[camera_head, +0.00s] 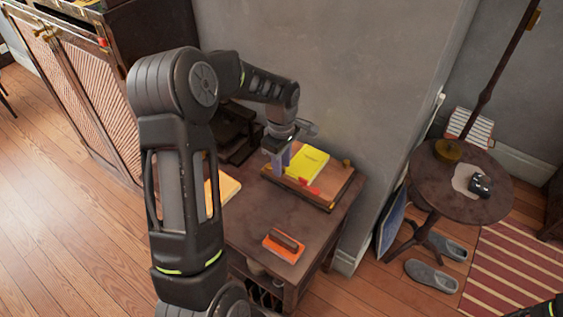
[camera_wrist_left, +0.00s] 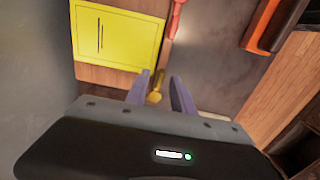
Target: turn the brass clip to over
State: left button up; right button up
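The brass clip (camera_wrist_left: 155,92) shows in the left wrist view as a small golden piece at the edge of the wooden board (camera_wrist_left: 103,75), below the yellow pad (camera_wrist_left: 118,38). My left gripper (camera_wrist_left: 160,80) is open, with its two purple-grey fingers apart on either side of the clip. I cannot tell whether either finger touches it. In the head view my left gripper (camera_head: 280,160) reaches down at the left side of the board (camera_head: 322,202), next to the yellow pad (camera_head: 308,161).
A red piece (camera_head: 309,189) lies by the pad's near edge. An orange block with a brown top (camera_head: 284,246) sits on the table (camera_head: 250,232) in front. A wall (camera_head: 330,75) stands behind. A round side table (camera_head: 450,190) is at right.

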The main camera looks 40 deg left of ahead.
pick_arm(q)
jog(key=shift+c, duration=0.2)
grip_shut()
dwell(0.5)
